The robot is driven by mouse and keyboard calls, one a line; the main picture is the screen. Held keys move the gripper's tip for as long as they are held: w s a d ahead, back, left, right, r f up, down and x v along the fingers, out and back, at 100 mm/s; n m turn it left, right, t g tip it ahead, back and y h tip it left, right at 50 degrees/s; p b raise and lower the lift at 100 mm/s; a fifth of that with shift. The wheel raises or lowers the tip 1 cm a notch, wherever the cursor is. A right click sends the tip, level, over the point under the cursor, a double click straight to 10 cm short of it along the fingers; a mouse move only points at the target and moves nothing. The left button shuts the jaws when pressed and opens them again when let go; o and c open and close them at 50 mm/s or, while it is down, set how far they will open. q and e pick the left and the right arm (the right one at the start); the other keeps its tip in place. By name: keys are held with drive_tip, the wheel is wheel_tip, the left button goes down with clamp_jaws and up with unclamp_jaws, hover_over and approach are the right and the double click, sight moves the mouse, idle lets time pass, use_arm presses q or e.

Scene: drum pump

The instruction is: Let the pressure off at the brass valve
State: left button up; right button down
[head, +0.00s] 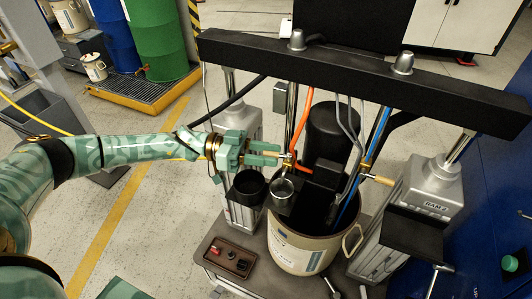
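A small brass valve (288,157) with a red lever (303,167) sits above the drum, beside the black pump body and near the lower end of an orange hose. My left gripper (279,155) reaches in from the left, its green fingertips right at the brass part. The fingers lie close to each other, and I cannot tell whether they are shut on the valve or just around it. A second brass fitting (378,179) sticks out at the right, by the ram. My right gripper is not in view.
A black crossbeam (350,75) spans above the open drum (297,250). Silver rams (425,195) stand on both sides. A black cup (248,188) and a metal cup (281,190) are below my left gripper. Hoses hang from the beam.

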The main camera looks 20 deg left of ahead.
use_arm(q)
drive_tip(key=shift+a, duration=0.1)
drive_tip(key=b+v, duration=0.1)
drive_tip(key=v, duration=1.5)
drive_tip(key=shift+b, duration=0.3)
drive_tip(key=shift+s+a, duration=0.1)
